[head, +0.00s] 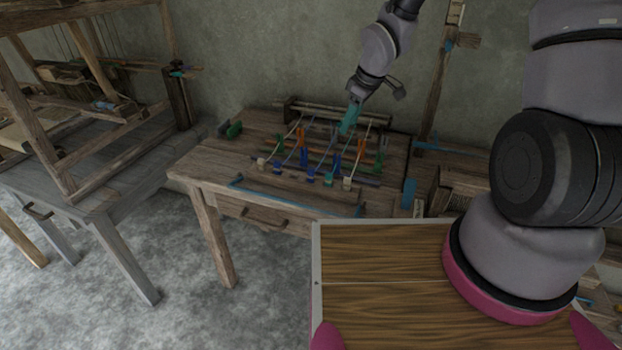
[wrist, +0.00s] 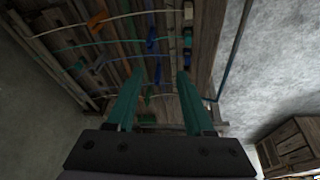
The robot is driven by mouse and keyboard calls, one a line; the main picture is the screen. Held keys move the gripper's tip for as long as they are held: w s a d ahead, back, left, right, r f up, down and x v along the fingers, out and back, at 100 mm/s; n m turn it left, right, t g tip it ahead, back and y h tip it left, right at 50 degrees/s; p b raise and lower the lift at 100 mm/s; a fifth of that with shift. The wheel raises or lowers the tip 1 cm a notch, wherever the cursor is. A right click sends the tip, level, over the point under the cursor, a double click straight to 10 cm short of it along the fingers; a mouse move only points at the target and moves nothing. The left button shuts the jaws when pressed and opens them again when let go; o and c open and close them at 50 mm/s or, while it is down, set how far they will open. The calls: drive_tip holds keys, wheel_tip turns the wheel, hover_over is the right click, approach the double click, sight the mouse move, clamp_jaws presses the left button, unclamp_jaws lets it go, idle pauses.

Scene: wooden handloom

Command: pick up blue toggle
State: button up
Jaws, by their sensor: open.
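Several toggles stand on cords across a frame on the wooden table. A blue toggle (head: 304,157) stands near the middle, and another blue toggle (head: 335,162) is to its right. In the wrist view a blue toggle (wrist: 153,42) lies beyond my fingertips, with smaller blue pieces (wrist: 188,42) to its right. I cannot tell which one is meant. My gripper (head: 347,121) is above the back right part of the frame, its teal fingers pointing down. In the wrist view my gripper (wrist: 160,76) is open, with nothing held between the fingers.
Orange toggles (head: 300,137) and green toggles (head: 281,144) stand close among the blue ones, with thin cords between. A blue bar (head: 290,195) runs along the table's front edge. A wooden loom (head: 70,185) stands at left. The left part of the table (head: 215,155) is mostly clear.

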sight(311, 170)
drive_tip(key=a+f, duration=0.2)
drive_tip(key=f, duration=0.1)
drive_tip(key=a+f+n+y, duration=0.1)
drive_tip(key=a+f, duration=0.2)
drive_tip(key=f, duration=0.1)
drive_tip(key=s+a+f+n+g, duration=0.1)
drive_tip(key=a+f, duration=0.1)
drive_tip(key=f, duration=0.2)
drive_tip(key=shift+a+f+y, duration=0.2)
drive_tip(key=shift+a+y, duration=0.05)
drive_tip(key=shift+y, duration=0.05)
drive_tip(key=shift+a+x, duration=0.2)
drive_tip(key=shift+x, duration=1.3)
drive_tip(key=shift+a+x, duration=0.2)
drive_tip(key=shift+x, duration=1.3)
drive_tip(key=shift+s+r, duration=0.1)
drive_tip(key=shift+r, duration=0.1)
clamp_jaws()
